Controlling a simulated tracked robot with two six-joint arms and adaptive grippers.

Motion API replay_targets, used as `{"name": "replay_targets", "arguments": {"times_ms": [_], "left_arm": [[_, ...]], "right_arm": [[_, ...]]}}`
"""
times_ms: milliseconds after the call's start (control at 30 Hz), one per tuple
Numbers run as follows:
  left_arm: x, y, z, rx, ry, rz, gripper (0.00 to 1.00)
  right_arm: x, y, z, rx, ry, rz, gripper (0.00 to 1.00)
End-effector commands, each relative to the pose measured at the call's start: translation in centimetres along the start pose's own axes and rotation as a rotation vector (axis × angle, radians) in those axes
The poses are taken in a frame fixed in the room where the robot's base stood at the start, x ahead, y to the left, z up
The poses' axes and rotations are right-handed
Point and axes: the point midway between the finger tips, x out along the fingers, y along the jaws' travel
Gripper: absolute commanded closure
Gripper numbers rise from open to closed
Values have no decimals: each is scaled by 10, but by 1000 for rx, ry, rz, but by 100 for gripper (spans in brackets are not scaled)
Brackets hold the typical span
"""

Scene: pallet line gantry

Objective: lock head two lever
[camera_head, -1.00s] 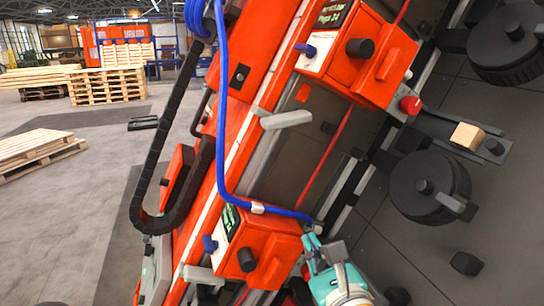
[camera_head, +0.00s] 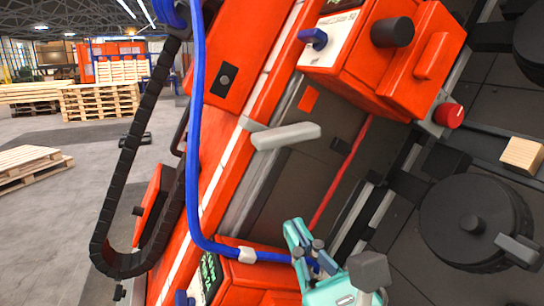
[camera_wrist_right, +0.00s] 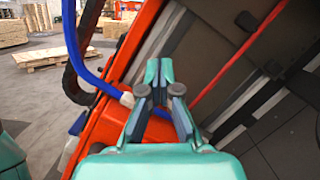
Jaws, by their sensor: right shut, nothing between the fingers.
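A pale grey lever (camera_head: 287,135) sticks out from the orange rail below the upper orange head (camera_head: 370,70), lying nearly level with its free end to the right. Which head is number two I cannot tell. The lower orange head (camera_head: 238,283) is cut off by the bottom edge of the head view. My right gripper (camera_head: 295,228), teal, is shut and empty, below the lever and apart from it, beside the blue hose's end. In the right wrist view its fingertips (camera_wrist_right: 159,68) meet in front of the orange machine.
A blue hose (camera_head: 193,120) runs down the rail and bends toward my right gripper. A black cable chain (camera_head: 128,180) hangs left. A red button (camera_head: 449,115), black wheel (camera_head: 470,222) and wooden block (camera_head: 522,154) are at right. Pallets (camera_head: 103,102) stand far back.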

Motion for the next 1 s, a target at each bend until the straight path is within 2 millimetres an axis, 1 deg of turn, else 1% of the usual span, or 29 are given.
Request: {"name": "replay_targets", "arguments": {"times_ms": [400, 567, 667, 767, 1000], "left_arm": [[0, 0, 1, 0, -2, 0, 41], [-2, 1, 1, 0, -1, 0, 41], [-5, 2, 1, 0, -1, 0, 41], [-9, 3, 1, 0, -1, 0, 41], [-23, 8, 1, 0, -1, 0, 41]], "right_arm": [[-2, -3, 0, -3, 0, -10, 100], [4, -3, 0, -4, 3, -11, 100], [15, -4, 1, -3, 3, -12, 100], [31, -4, 1, -4, 5, -13, 100], [80, -6, 2, -4, 5, -14, 100]]}}
